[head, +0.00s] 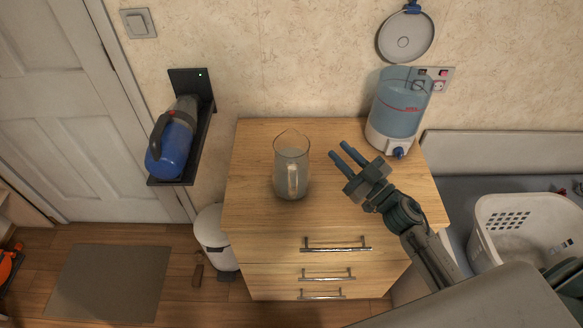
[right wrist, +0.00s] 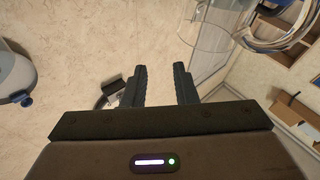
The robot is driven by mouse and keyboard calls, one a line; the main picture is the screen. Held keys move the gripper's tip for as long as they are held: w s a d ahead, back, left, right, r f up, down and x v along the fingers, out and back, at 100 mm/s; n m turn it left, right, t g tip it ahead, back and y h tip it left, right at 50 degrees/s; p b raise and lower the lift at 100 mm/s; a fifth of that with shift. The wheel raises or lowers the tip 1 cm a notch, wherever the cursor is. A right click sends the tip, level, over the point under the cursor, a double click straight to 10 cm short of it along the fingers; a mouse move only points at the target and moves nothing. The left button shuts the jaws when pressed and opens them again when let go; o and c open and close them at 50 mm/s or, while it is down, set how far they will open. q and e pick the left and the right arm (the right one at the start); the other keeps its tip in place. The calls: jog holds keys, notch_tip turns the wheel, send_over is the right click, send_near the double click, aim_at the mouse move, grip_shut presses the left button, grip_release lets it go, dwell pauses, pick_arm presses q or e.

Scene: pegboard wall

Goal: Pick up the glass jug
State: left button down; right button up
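The glass jug (head: 291,165) stands upright on the wooden chest of drawers (head: 258,215) in the head view. It is clear, its spout points to the back, and its handle faces the front. My right gripper (head: 338,149) is to the right of the jug, apart from it, with fingers pointing up-left in the picture. In the right wrist view its fingers (right wrist: 158,67) are parted with nothing between them. A see-through object (right wrist: 212,40) is cut off at the top there; I cannot tell for sure whether it is the jug. My left gripper is not in view.
A water dispenser (head: 398,110) stands at the back right of the chest. A wall shelf (head: 207,105) with a blue vacuum (head: 172,145) is to the left. A white bin (head: 213,238) stands beside the chest, and a white basket (head: 525,225) is at right. The chest top in front of the jug is clear.

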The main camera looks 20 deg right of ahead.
aim_at(293, 187)
jog(key=s+a+f+n+g+y, duration=0.3)
jog(key=s+f+n+g+y, duration=0.25)
jog(key=n+g+y, duration=0.6)
jog(key=w+a+g+h+p, duration=0.1)
jog(key=a, duration=0.2)
jog(key=w+a+m+g+h+p, duration=0.1)
jog(key=a+p, duration=0.1)
jog(key=a, duration=0.1)
jog(key=w+a+g+h+p, duration=0.1)
jog(key=a, duration=0.3)
jog(key=shift+w+a+m, duration=0.1)
jog(key=shift+w+m, duration=0.1)
jog(key=shift+m, duration=0.15)
grip_shut()
jog(key=shift+r, duration=0.1)
dwell(0.4)
jog(key=shift+w+r, duration=0.1)
jog(key=shift+w, duration=0.05)
